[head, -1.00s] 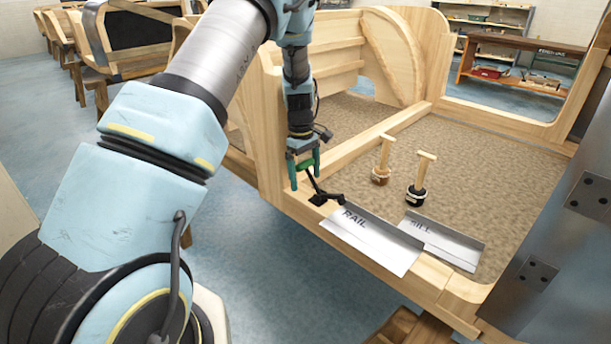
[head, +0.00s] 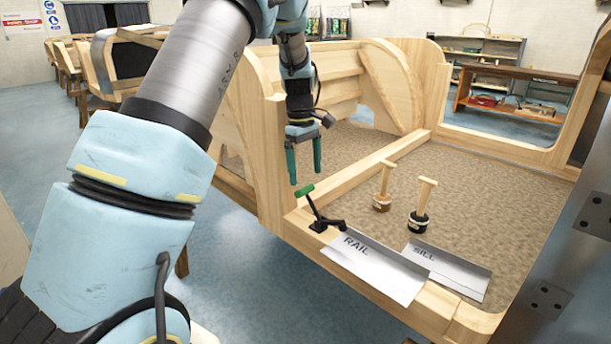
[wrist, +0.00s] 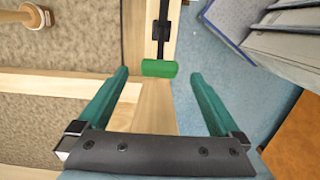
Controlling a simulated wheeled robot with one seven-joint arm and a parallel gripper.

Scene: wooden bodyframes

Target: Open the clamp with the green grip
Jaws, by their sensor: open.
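The clamp (head: 318,217) is a small black toggle clamp on the wooden rail at the near-left corner of the frame. Its green grip (head: 305,190) tops a lever that leans up and to the left. In the wrist view the green grip (wrist: 159,68) lies just beyond the fingertips, between their lines. My gripper (head: 306,181) has two green fingers, open and empty. In the head view it hangs just above the grip, apart from it. The wrist view also shows the open fingers (wrist: 160,82).
A RAIL plate (head: 375,262) and a SILL plate (head: 447,268) lie right of the clamp. Two wooden-handled tools (head: 383,187) (head: 422,206) stand on the brown floor panel.

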